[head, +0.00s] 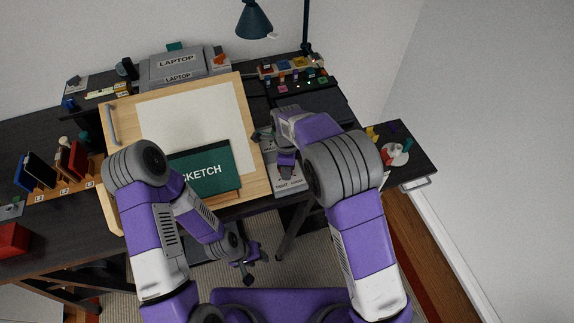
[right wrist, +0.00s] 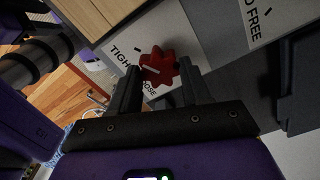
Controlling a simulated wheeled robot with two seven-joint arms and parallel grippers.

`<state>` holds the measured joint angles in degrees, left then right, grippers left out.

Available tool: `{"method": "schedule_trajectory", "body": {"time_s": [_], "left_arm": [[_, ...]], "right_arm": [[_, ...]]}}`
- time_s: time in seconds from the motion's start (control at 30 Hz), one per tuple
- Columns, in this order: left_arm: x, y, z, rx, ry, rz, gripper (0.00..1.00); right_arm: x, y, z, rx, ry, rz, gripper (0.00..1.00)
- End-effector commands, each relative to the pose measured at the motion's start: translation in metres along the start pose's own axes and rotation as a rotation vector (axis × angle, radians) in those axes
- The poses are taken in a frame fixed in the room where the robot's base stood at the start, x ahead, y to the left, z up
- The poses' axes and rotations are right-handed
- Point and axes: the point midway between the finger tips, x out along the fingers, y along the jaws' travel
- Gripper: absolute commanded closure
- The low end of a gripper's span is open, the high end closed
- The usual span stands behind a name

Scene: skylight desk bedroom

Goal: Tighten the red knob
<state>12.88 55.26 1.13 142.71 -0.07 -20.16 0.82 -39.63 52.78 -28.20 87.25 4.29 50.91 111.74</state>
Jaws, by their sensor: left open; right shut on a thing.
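The red knob (right wrist: 160,66) is star-shaped with a pale pointer line and sits on a light panel marked TIGHT and LOOSE (right wrist: 122,58) in the right wrist view. My right gripper (right wrist: 158,75) has a dark finger on each side of the knob and is shut on it. In the head view the knob is hidden behind my right arm. The panel (head: 291,184) shows partly there, at the desk's front edge right of the drawing board. My left gripper (head: 249,264) is open and empty, low in front of the desk.
A wooden drawing board (head: 257,160) with a green SKETCH book (head: 212,172) lies left of my right arm. A second panel, its label ending in FREE (right wrist: 262,20), is beside the knob panel. A blue lamp (head: 254,20) and a rack of small parts stand behind. A side drawer (head: 415,172) is at right.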

Motion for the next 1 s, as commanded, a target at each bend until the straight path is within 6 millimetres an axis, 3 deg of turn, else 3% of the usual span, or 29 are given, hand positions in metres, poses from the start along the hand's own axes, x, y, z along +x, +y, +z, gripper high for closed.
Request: {"method": "schedule_trajectory", "body": {"time_s": [0.07,0.1,0.23,0.57,1.0], "left_arm": [[0.000,0.000,0.000,0.000,0.000,0.000,0.57],[0.000,0.000,0.000,0.000,0.000,0.000,0.57],[0.000,0.000,0.000,0.000,0.000,0.000,0.57],[0.000,0.000,0.000,0.000,0.000,0.000,0.57],[-0.004,0.001,0.000,0.000,0.000,0.000,0.57]], "right_arm": [[-0.001,-0.001,0.001,0.000,-0.003,-0.003,0.83],[-0.001,-0.001,0.001,0.000,-0.003,-0.003,0.48],[-0.001,-0.001,0.001,-0.001,-0.002,-0.003,0.28],[-0.003,0.000,0.000,-0.001,-0.001,-0.002,0.27],[-0.068,-0.001,0.001,-0.002,-0.002,-0.004,0.27]]}}
